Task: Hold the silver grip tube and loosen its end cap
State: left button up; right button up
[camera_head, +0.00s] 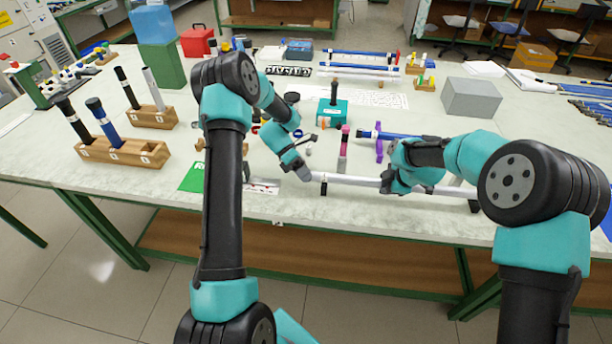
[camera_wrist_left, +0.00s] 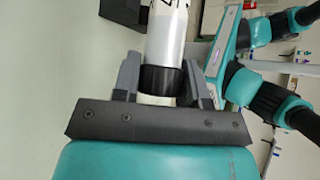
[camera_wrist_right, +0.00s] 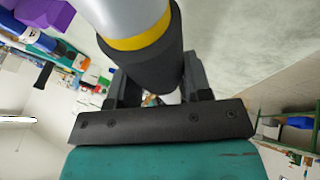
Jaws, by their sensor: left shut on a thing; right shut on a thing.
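The silver grip tube (camera_head: 352,180) lies roughly level, low over the front part of the table. My left gripper (camera_head: 303,174) is at its left end; in the left wrist view its fingers (camera_wrist_left: 157,92) close around the tube end by a black band (camera_wrist_left: 161,79). A pale part shows below that band. My right gripper (camera_head: 388,182) is farther right along the tube. In the right wrist view its fingers (camera_wrist_right: 158,92) close on a black section (camera_wrist_right: 152,68) beside a yellow ring (camera_wrist_right: 139,37). The fingers and arms hide parts of the tube, and I cannot tell whether the cap has turned.
Wooden racks (camera_head: 125,150) with upright rods stand at the left. A teal block (camera_head: 332,113) and a grey box (camera_head: 470,101) stand farther back. The table's front edge is close.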

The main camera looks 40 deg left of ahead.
pick_arm(q)
jog(key=o, duration=0.9)
jog(key=shift+o, duration=0.2)
jog(key=shift+a, duration=0.1)
jog(key=v, duration=1.1)
jog(key=shift+a+r, duration=0.2)
jog(key=shift+a, duration=0.15)
pick_arm(e)
jog(key=shift+f, duration=0.55)
jog(key=o, duration=1)
